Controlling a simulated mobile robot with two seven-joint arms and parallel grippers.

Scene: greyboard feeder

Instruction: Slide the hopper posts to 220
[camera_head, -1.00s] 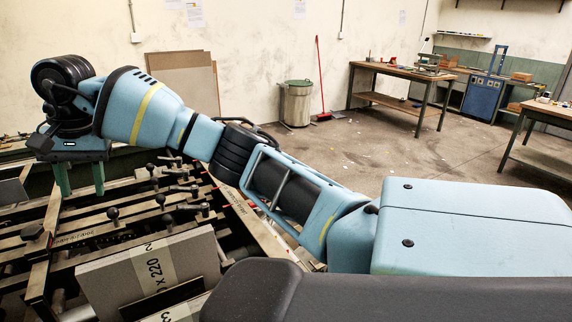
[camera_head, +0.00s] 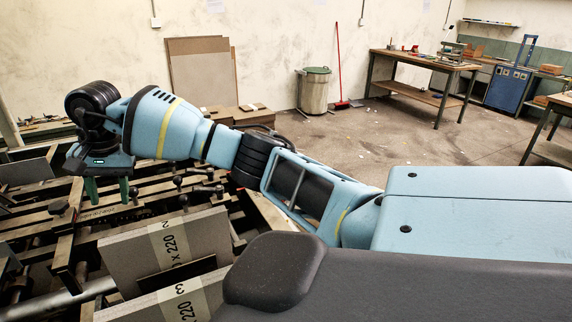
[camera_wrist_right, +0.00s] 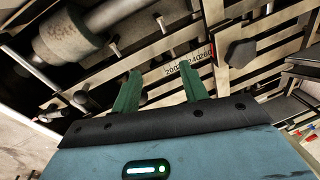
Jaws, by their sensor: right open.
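The hopper's slatted metal frame (camera_head: 70,215) fills the lower left of the head view, with several black-knobbed clamp posts and handles. My right gripper (camera_head: 108,190) hangs over it with two green fingers pointing down. In the right wrist view the fingers (camera_wrist_right: 160,76) are apart with nothing between them. A pale number scale (camera_wrist_right: 188,62) lies just beyond the right fingertip, with small digits around 200 and a red mark at its end. A black hexagonal knob (camera_wrist_right: 240,54) sits on a bar to the right. I cannot tell which reading the posts stand at. My left gripper is out of view.
Grey board stacks with paper bands marked 220 (camera_head: 165,245) stand in front of the frame. A thick metal cylinder (camera_wrist_right: 70,45) lies at upper left in the wrist view.

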